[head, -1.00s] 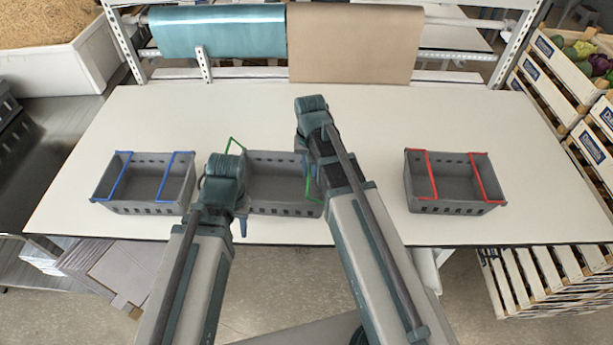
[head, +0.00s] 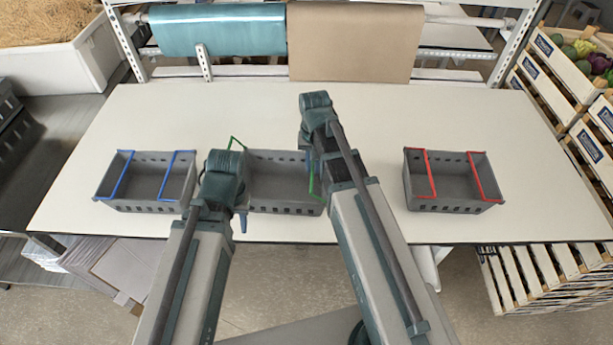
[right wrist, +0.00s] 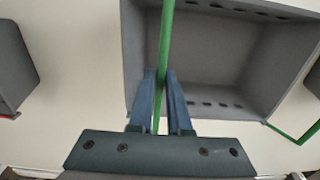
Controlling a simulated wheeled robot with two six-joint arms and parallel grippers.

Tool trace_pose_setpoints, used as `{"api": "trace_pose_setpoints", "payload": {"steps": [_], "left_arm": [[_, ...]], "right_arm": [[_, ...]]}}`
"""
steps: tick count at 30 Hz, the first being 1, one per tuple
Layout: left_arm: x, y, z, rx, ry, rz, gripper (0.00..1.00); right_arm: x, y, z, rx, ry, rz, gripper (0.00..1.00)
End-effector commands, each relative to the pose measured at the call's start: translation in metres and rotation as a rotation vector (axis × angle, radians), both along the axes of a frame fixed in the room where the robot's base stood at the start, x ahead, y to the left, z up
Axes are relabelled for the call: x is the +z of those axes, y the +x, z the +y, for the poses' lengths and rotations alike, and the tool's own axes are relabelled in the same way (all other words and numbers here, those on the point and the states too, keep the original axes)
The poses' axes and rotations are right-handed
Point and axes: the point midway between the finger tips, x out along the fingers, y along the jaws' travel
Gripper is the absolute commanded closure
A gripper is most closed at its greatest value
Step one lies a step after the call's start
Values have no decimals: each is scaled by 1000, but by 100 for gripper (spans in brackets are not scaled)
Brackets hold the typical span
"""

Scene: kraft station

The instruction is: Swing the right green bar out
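The middle grey crate (head: 281,165) stands on the white table, partly covered by my arms. The right green bar (head: 312,183) is at its right end, partly behind my right arm; in the right wrist view (right wrist: 166,30) it runs across the crate's side. My right gripper (right wrist: 160,78) has its blue fingers close on either side of this bar, seemingly pinching it. The left green bar (head: 235,142) shows at the crate's left end; in the right wrist view (right wrist: 294,132) it sticks out beyond the crate's corner. My left gripper (head: 243,222) is mostly hidden behind its wrist near the crate's front left.
A crate with blue bars (head: 148,206) stands left and a crate with red bars (head: 450,206) stands right. Teal and brown paper rolls (head: 354,42) hang behind the table (head: 470,115). The tabletop behind the crates is clear.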

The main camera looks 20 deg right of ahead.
Motion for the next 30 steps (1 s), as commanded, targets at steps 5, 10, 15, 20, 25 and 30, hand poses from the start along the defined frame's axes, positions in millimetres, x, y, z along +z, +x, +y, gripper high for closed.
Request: {"api": "trace_pose_setpoints", "payload": {"steps": [5,10,15,20,25,30], "left_arm": [[0,0,0,0,0,0,61],[0,0,0,0,0,0,61],[2,0,0,0,0,0,61],[4,0,0,0,0,0,61],[7,0,0,0,0,0,61],[10,0,0,0,0,0,61]], "right_arm": [[0,0,0,0,-1,0,70],[0,0,0,0,-1,0,70],[1,-1,-2,-1,-1,0,70],[4,-3,-7,-2,-1,0,70],[7,-5,-13,-2,-1,0,70],[10,-7,-18,-1,-1,0,70]]}}
